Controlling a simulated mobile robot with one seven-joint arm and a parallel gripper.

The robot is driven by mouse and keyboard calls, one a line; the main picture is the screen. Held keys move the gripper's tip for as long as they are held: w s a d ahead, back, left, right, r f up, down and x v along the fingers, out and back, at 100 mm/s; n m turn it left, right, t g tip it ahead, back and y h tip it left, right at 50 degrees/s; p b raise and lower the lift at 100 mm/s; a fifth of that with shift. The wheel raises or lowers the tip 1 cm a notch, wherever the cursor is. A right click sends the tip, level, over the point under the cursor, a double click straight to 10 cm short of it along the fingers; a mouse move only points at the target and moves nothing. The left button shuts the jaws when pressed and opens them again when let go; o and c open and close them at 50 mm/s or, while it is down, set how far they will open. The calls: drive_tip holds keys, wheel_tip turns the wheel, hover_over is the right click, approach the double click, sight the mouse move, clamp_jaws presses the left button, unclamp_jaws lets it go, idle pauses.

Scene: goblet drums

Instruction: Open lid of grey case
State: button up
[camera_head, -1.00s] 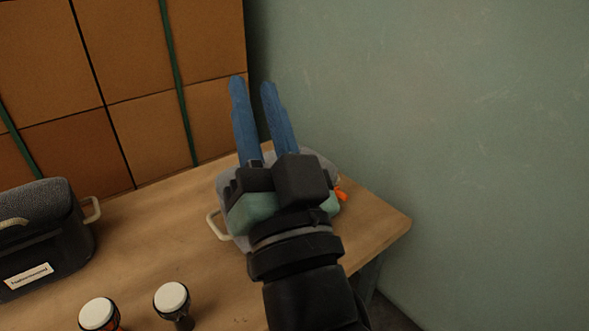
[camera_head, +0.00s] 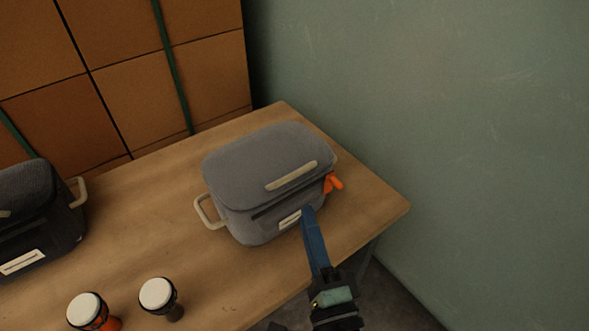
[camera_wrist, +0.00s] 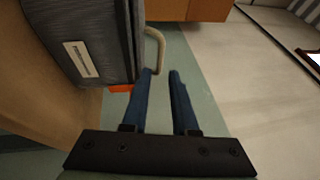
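The grey case (camera_head: 262,165) stands on the table with its rounded lid (camera_head: 250,150) closed. A pale handle (camera_head: 292,176) lies on the lid, and a white label (camera_head: 290,219) is on the front. My gripper (camera_head: 308,211) has long blue fingers and is by the case's front right corner; I cannot tell there whether it touches. The case (camera_wrist: 95,30) fills the upper left there, with a pale side handle (camera_wrist: 155,50) just past the fingertips.
A darker case (camera_head: 40,215) stands at the table's left. Two white-topped drums (camera_head: 157,294) (camera_head: 88,308) stand at the front. Orange pieces (camera_head: 333,182) are at the grey case's right side. The bare table (camera_head: 375,210) ends at right, before a green wall (camera_head: 450,130).

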sight(294, 173)
drive_tip(key=p+x, duration=0.1)
drive_tip(key=x, duration=0.9)
drive_tip(key=shift+p, duration=0.4)
clamp_jaws()
drive_tip(key=shift+s, duration=0.1)
idle(0.7)
